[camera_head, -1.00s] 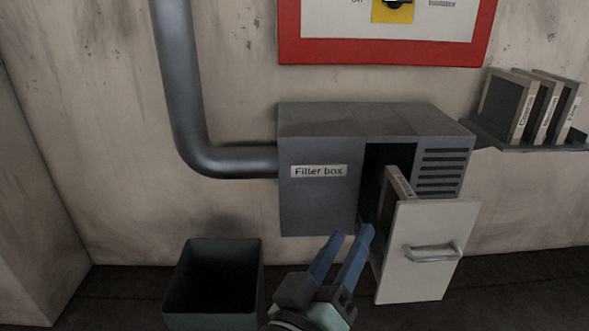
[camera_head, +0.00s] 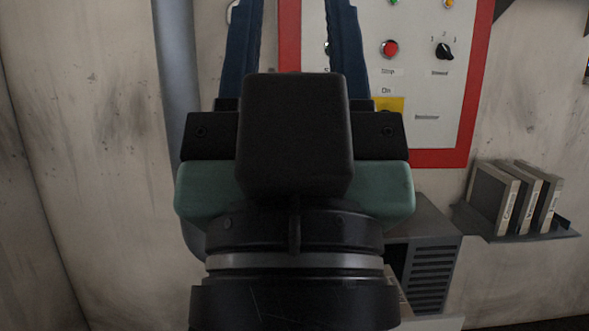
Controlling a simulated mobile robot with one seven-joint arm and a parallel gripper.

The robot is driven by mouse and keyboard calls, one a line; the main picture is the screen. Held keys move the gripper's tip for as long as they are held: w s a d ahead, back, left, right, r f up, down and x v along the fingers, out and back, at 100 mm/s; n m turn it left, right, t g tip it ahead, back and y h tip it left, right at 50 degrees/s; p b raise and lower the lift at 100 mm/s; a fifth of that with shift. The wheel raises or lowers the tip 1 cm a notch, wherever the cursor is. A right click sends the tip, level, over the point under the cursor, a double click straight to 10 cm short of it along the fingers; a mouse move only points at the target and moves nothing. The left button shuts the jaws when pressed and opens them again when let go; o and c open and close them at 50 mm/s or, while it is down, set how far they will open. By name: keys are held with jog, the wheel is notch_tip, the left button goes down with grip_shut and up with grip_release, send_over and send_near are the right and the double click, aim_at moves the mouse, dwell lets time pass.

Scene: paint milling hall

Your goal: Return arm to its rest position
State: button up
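My gripper (camera_head: 294,35) is raised close in front of the camera and points up, with its wrist filling the middle of the picture. Its two blue fingers stand wide apart. No object shows between the visible parts of the fingers; their tips reach the top edge of the picture. The wall and part of the red-framed control panel (camera_head: 432,120) show behind the gripper, which hides the panel's left part.
A grey pipe (camera_head: 174,90) runs down the wall at left.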

notch_tip(320, 180, up, 24)
jog(key=p, duration=2.1)
jog(key=shift+f, duration=0.2)
